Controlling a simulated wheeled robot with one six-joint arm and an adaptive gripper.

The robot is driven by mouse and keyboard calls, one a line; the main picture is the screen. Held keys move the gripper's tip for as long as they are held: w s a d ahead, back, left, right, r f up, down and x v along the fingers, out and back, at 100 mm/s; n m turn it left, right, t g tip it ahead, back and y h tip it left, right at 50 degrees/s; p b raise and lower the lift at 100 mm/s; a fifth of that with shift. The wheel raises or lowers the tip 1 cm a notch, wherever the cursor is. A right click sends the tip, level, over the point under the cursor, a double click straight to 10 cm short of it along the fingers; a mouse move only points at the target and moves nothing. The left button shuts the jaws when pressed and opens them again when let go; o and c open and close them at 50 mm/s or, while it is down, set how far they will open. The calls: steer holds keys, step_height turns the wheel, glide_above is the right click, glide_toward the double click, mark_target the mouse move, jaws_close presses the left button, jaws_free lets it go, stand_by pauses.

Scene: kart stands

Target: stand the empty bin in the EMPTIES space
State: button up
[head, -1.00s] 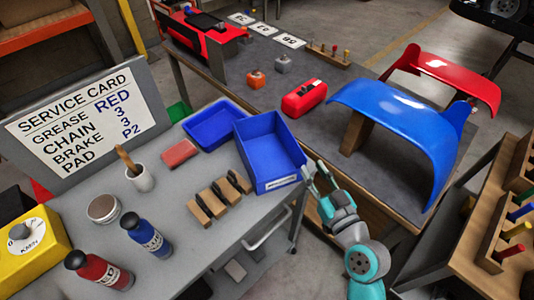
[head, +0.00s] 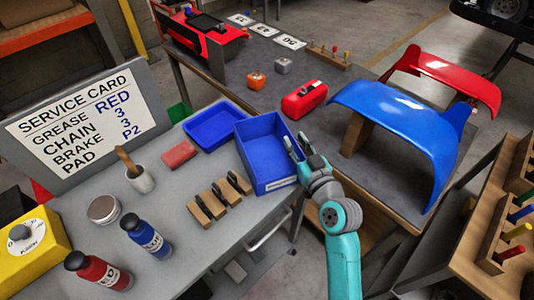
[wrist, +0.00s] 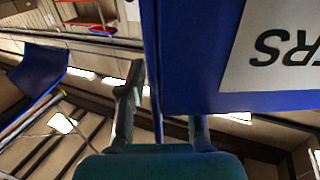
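A deep blue bin (head: 262,140) with a white label on its front end stands at the right edge of the grey cart top; its visible inside looks empty. A shallower blue tray-like bin (head: 208,127) sits behind it to the left and also looks empty. My gripper (head: 298,146) is open at the deep bin's right side wall. In the wrist view the bin's blue labelled front (wrist: 200,60) is close, its label upside down and ending in "ERS". One finger is left of the side wall; the other is partly hidden behind the blue front. No EMPTIES marking is readable.
The cart top (head: 185,245) also holds wooden blocks (head: 220,198), a red block (head: 179,153), bottles and a service card. The far bench (head: 265,105) carries a red case (head: 304,99), white cards (head: 266,30) and a blue fairing (head: 400,105).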

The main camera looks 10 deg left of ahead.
jaws_close()
steer(key=shift+r, duration=0.1)
stand_by(0.3)
